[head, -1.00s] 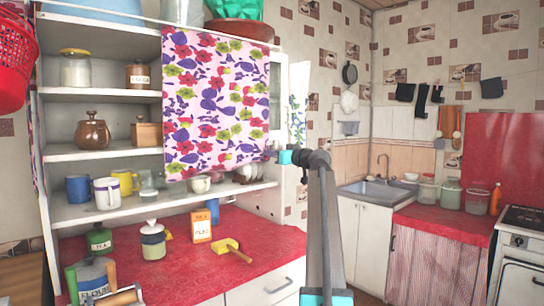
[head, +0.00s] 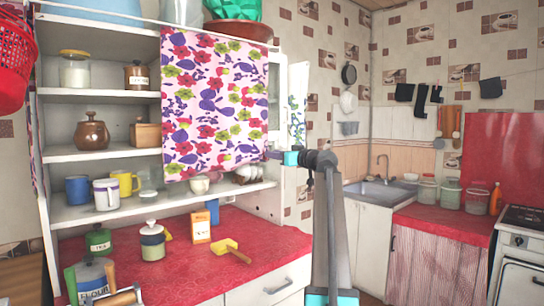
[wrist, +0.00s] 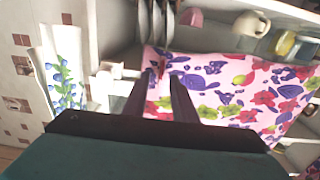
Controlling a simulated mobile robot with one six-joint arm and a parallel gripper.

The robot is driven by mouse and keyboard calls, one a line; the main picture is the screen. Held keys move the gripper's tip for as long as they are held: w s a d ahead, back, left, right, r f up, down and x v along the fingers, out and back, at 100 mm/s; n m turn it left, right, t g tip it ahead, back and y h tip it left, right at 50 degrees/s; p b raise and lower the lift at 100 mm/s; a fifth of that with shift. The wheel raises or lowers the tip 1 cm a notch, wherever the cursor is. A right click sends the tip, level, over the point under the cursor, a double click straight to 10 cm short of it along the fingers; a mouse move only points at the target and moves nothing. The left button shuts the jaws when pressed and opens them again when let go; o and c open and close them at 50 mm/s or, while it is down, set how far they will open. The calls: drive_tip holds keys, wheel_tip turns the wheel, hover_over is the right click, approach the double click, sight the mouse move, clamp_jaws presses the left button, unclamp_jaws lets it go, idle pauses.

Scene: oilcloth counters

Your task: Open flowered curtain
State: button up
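The flowered curtain (head: 215,105), white with purple, red and green print, hangs over the right part of the white shelf unit. Left of it the shelves are uncovered. In the head view my gripper (head: 272,155) is at the curtain's lower right edge, partly hidden by its own wrist. In the wrist view the two dark fingers (wrist: 161,80) stand apart, with the curtain (wrist: 225,95) behind and to the right. Cloth shows in the gap between the fingers. I cannot tell whether the fingertips touch it.
The shelves (head: 110,155) hold jars and several mugs. Plates (wrist: 155,25) stand close to the fingers in the wrist view. A sink (head: 380,193) is at the right.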

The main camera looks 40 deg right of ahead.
drive_tip(key=s, duration=1.1)
drive_tip(key=shift+a+b, duration=0.3)
drive_tip(key=shift+a, duration=0.15)
drive_tip(key=shift+f, duration=0.2)
